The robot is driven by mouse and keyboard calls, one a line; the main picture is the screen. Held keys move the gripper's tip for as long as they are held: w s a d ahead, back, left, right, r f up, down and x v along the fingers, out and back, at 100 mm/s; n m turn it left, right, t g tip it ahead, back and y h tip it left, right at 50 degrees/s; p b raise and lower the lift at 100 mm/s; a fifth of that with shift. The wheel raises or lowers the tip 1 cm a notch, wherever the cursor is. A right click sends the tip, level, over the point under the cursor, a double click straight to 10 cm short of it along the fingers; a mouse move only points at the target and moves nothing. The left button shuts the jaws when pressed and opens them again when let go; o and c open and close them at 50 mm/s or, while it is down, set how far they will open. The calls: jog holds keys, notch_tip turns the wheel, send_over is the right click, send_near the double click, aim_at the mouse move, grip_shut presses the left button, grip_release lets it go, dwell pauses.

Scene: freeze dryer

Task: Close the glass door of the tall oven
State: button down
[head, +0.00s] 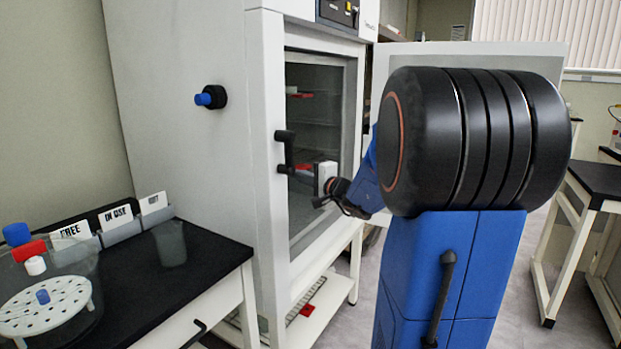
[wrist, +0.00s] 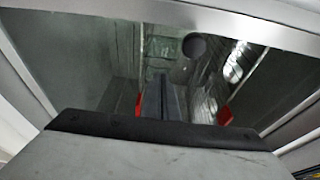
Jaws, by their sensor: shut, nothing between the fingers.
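The tall oven (head: 185,120) stands at the centre left in the head view. A black handle (head: 284,150) is at the left of the glass. Contact with the door is unclear.
A black-topped bench (head: 130,285) with a beaker (head: 170,243), labelled holders and a round perforated rack (head: 50,305) stands at the left. A pale panel (head: 470,52) stands behind my arm. A dark-topped table (head: 600,180) is at the right, with open floor before it.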

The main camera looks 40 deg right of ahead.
jog(key=shift+w+a+r, duration=0.25)
jog(key=shift+w+a, duration=0.15)
jog(key=shift+w, duration=0.3)
jog(key=shift+w+a+r, duration=0.2)
jog(key=shift+w+a, duration=0.15)
jog(key=shift+w, duration=0.3)
jog(key=shift+d, duration=0.15)
jog(key=shift+s, duration=0.1)
jog(key=s+d, duration=0.1)
jog(key=s, duration=1.7)
jog(key=shift+s+d+f, duration=0.15)
jog(key=shift+d+f, duration=0.25)
jog(key=shift+f, duration=0.05)
